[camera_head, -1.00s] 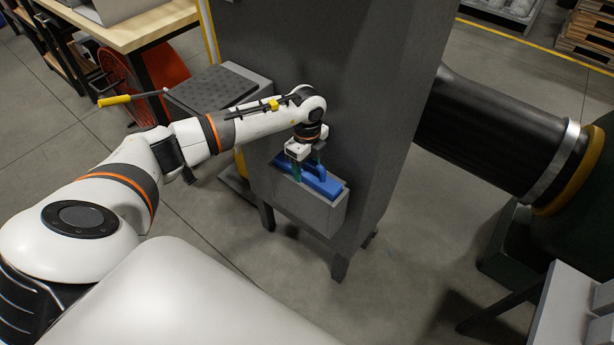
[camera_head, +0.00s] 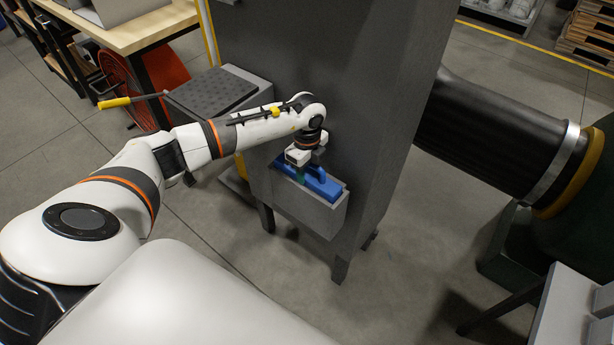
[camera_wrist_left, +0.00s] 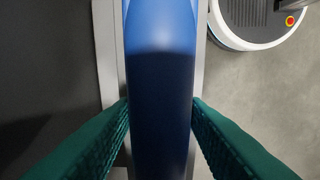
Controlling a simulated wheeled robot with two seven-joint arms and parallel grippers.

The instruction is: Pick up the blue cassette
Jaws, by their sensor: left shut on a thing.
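The blue cassette (camera_head: 322,184) sits in a grey open-topped holder (camera_head: 308,209) on the front of a dark grey cabinet. Its top and raised handle show above the holder's rim. My left gripper (camera_head: 305,172) is above it, pointing down, with its fingers at the handle. In the left wrist view the blue handle of the cassette (camera_wrist_left: 160,100) runs upright between the two green fingers of my left gripper (camera_wrist_left: 160,125), which are shut on it. The lower part of the cassette is hidden inside the holder. My right gripper is not in view.
The grey cabinet (camera_head: 330,70) stands right behind the holder. A black duct (camera_head: 490,135) runs from it to the right. The floor in front is clear.

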